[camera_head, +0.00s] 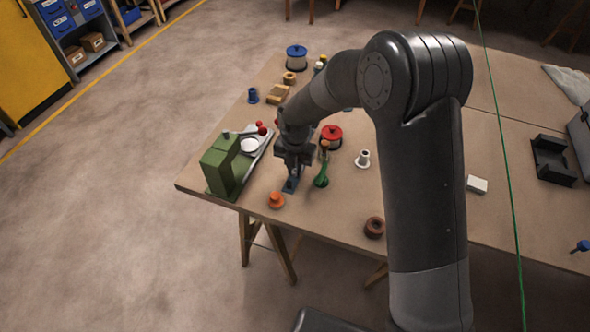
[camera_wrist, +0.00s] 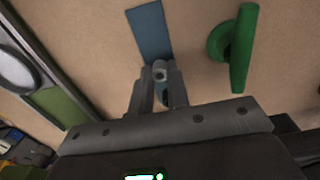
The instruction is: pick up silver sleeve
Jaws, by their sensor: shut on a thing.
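The silver sleeve (camera_wrist: 160,73) is a small grey ring-ended piece, seen in the wrist view between my fingertips. My gripper (camera_wrist: 159,88) is shut on it; in the head view my gripper (camera_head: 294,168) points down near the left front part of the table. A flat blue strip (camera_wrist: 150,32) lies just beyond the sleeve in the wrist view and shows under the fingers in the head view (camera_head: 291,185). The sleeve is mostly hidden by my fingers. I cannot tell whether it touches the strip or hangs above it.
A green tool (camera_head: 321,179) lies close right of my gripper, and a green machine (camera_head: 224,164) stands left. An orange knob (camera_head: 276,200) is in front. A white flanged bush (camera_head: 363,159), red-topped spool (camera_head: 331,137) and brown ring (camera_head: 374,228) stand on the table (camera_head: 325,215).

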